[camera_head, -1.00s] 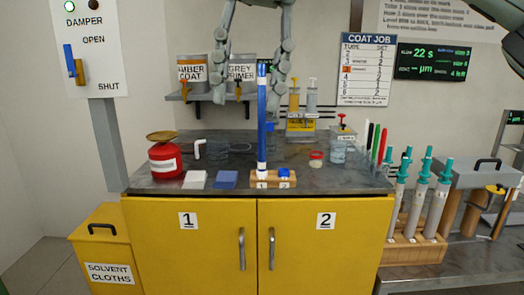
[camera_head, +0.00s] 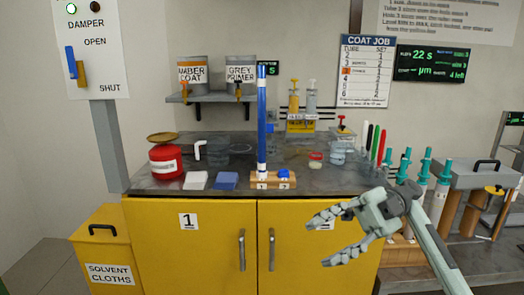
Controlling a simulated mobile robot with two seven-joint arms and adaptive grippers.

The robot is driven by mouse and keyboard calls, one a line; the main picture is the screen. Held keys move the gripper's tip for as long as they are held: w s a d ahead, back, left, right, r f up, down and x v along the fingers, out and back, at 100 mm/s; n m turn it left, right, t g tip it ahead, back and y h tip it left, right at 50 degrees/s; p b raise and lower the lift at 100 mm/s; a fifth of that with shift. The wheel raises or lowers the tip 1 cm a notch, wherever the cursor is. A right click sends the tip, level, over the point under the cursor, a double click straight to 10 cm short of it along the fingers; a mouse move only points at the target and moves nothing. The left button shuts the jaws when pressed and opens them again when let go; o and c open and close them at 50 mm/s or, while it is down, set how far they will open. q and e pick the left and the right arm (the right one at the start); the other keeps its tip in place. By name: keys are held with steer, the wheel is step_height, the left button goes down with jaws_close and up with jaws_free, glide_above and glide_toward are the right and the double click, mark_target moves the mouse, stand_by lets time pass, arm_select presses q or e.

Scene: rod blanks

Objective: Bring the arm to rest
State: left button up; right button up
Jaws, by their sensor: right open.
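My right gripper (camera_head: 325,238) is open and empty. It hangs in front of the yellow cabinet's right door, low in the head view, with its arm coming in from the lower right. The fingers point left, and nothing lies between them. My left gripper is not in view. A tall blue rod (camera_head: 262,125) stands upright in the wooden block (camera_head: 272,180) at the slot marked 1. A short blue piece (camera_head: 283,174) sits at the slot marked 2. The gripper is apart from the rod and the block.
The grey counter (camera_head: 335,182) above the yellow cabinet (camera_head: 150,245) holds a red can (camera_head: 165,163), a white pad (camera_head: 196,180), a blue pad (camera_head: 225,180) and jars. Teal-topped syringes (camera_head: 422,175) stand at the right, partly behind my arm. A solvent-cloths bin (camera_head: 100,250) stands left.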

steer(key=w+d+f+m+t+h, duration=0.3)
steer(key=w+f+m+t, duration=0.4)
steer(key=w+f+m, duration=0.3)
steer(key=w+d+f+m+t+h, duration=0.35)
steer(key=w+f+m+t, duration=0.4)
steer(key=f+m, duration=0.4)
steer(key=w+d+r+m+t+h, duration=0.25)
steer(key=w+d+m+h, duration=0.35)
steer(key=d, duration=0.6)
steer(key=w+d+r+m+t+h, duration=0.1)
steer(key=w+d+m+t+h, duration=0.45)
steer(key=d, duration=0.55)
steer(key=s+a+f+n+g, duration=0.1)
steer(key=s+a+f+g, duration=0.25)
steer(key=s+f, duration=0.85)
steer(key=s+a+f+g, duration=0.2)
steer(key=s+a+f, duration=0.2)
steer(key=s+f, duration=0.85)
steer(key=s+a+f+g, duration=0.2)
steer(key=s+f, duration=0.6)
steer(key=s, duration=0.4)
steer(key=s+a+f+g+y, duration=0.1)
steer(key=s+a+f+g, duration=0.1)
steer(key=s+f, duration=0.7)
steer(key=s+a, duration=0.1)
steer(key=s, duration=0.2)
steer(key=shift+s+g+y, duration=0.2)
steer(key=shift+g+y, duration=0.1)
